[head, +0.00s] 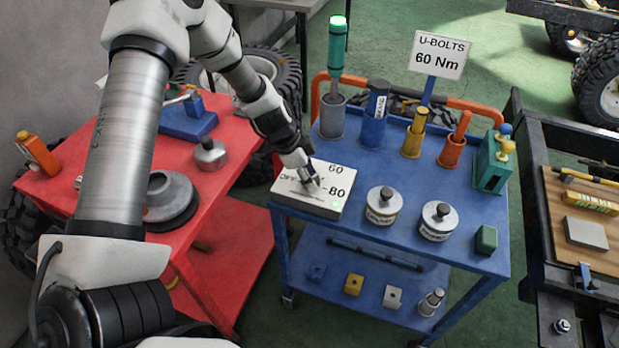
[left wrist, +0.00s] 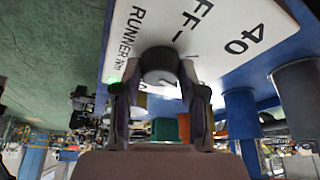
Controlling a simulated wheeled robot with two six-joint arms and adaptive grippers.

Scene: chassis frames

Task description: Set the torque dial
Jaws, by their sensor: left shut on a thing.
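The torque dial box (head: 285,192) is a white-topped box at the left front corner of the blue cart. Its face shows 60 and 80 in the head view; 40 and lettering show on it in the left wrist view (left wrist: 225,75). My left gripper (head: 308,184) is over the face, shut on the dark round dial knob (left wrist: 160,62), which sits between its fingers. The gripper mostly hides the knob in the head view, and I cannot tell its setting. A green light glows on the box. A sign (head: 438,55) reads "U-BOLTS 60 Nm". My right gripper is out of view.
The blue cart (head: 470,262) also holds two lidded tins (head: 383,206), a green block (head: 486,239) and several upright holders along its back. A red table (head: 110,165) stands at the left. A dark bench with a wooden board (head: 560,205) is at the right.

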